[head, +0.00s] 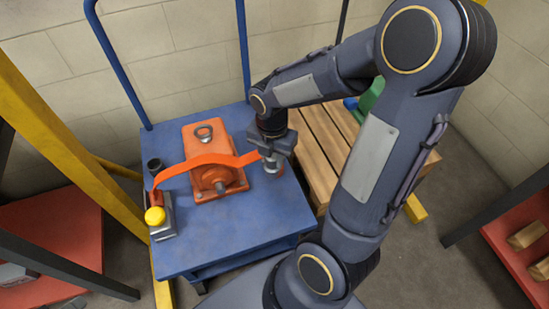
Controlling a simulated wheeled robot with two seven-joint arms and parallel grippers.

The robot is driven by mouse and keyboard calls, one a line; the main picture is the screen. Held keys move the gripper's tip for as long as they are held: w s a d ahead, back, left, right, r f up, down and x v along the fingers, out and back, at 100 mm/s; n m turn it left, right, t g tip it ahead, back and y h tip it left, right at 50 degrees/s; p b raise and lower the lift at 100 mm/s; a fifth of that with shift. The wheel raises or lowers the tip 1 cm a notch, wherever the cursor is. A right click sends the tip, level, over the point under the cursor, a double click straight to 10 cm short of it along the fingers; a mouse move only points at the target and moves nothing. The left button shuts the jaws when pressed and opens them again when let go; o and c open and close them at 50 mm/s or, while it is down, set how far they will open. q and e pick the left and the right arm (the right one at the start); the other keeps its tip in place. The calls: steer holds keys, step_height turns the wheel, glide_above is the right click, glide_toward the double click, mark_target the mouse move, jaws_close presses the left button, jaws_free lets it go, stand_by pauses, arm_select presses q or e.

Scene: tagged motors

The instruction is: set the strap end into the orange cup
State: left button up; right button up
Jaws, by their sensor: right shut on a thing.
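The orange strap (208,160) arches from the left side of the blue cart over the orange motor (221,180). Its right end reaches the jaws of my right gripper (272,157), which points down at the cart's right part. The gripper is shut on the strap's right end; the jaws partly hide that end. A small silvery round piece (273,168) shows directly below the jaws; I cannot tell whether it is touched. The strap's left end comes down by a small red-orange upright piece (155,198). I cannot clearly pick out an orange cup. My left gripper is out of view.
The blue cart top (255,222) is clear at the front right. A yellow knob (155,216) on a grey block and a dark cup (155,166) stand at its left. A blue rail rises behind. A wooden pallet (325,140) lies to the right.

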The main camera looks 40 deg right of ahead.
steer(key=w+d+f+b, duration=0.1)
steer(key=w+d+f, duration=0.1)
steer(key=f, duration=0.1)
steer(key=w+d+f+b, duration=0.2)
steer(key=f, duration=0.2)
steer(key=w+d+f+b, duration=0.1)
steer(key=w+d+f, duration=0.1)
steer(key=f, duration=0.1)
steer(key=shift+f, duration=0.35)
steer(key=shift+f+b, duration=0.3)
steer(key=shift+b, duration=0.1)
steer(key=o, duration=1.1)
steer(key=shift+a, duration=0.1)
steer(key=shift+r, duration=0.1)
